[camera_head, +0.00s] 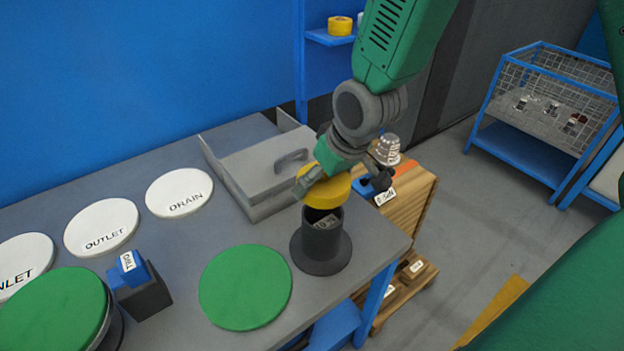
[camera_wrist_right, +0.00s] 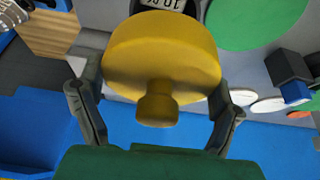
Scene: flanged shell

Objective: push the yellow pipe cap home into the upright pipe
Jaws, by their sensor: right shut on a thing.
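The yellow pipe cap (camera_head: 325,191) is a thick disc with a knob. It shows large in the wrist view (camera_wrist_right: 162,50), its knob toward my palm. My right gripper (camera_head: 345,180) is shut on it, with one finger on each side (camera_wrist_right: 158,112). The dark grey upright pipe (camera_head: 321,244) stands on a wide round flange near the table's right end. Its mouth is partly open to view, with a label inside. The cap is above the mouth, not in it, and overlaps its far rim in the head view. My left gripper is not in view.
A green disc (camera_head: 245,287) lies left of the pipe. White discs marked DRAIN (camera_head: 179,193) and OUTLET (camera_head: 101,228) lie farther left. A grey box with a handle (camera_head: 254,172) stands behind the pipe. A wooden crate (camera_head: 408,205) is beyond the table's right edge.

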